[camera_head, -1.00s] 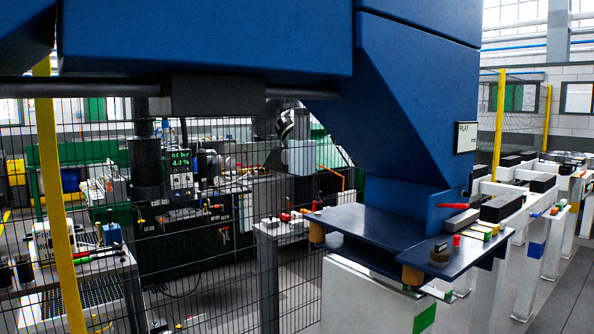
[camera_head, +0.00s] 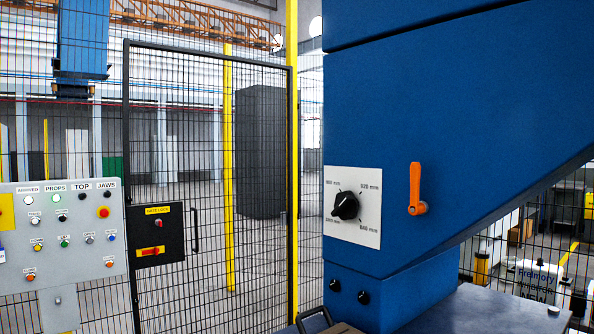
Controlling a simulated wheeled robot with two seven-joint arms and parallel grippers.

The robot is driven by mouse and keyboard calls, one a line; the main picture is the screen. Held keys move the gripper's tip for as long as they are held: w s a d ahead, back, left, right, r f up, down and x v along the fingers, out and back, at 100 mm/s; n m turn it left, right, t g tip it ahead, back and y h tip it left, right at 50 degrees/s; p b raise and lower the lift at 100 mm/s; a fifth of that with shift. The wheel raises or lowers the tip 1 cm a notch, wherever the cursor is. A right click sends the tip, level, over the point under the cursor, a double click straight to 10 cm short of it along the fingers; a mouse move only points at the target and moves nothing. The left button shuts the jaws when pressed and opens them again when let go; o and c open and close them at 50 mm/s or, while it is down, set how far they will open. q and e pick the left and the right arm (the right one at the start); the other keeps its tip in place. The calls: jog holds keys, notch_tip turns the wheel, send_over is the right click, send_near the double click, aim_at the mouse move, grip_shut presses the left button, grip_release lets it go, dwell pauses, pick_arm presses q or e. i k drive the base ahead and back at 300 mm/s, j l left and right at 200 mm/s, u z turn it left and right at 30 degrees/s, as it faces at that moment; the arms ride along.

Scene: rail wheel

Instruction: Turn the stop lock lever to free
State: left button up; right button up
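An orange lever (camera_head: 416,188) is mounted on the side of the big blue machine housing (camera_head: 450,90). Its handle points up, with the hub at the lower end. No label by it can be read, so I cannot tell whether it is the stop lock lever. Left of it is a white dial plate (camera_head: 368,230) with a black rotary knob (camera_head: 346,205) and mm markings around it. Neither of my grippers is in view.
A grey control panel (camera_head: 60,205) with several buttons stands at the left. Beside it is a black gate lock box (camera_head: 155,235) with a red handle on a mesh gate (camera_head: 230,130). A blue-grey table surface (camera_head: 470,312) juts out below the housing.

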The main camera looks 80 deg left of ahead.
aim_at(416, 208)
jog(key=u, duration=2.25)
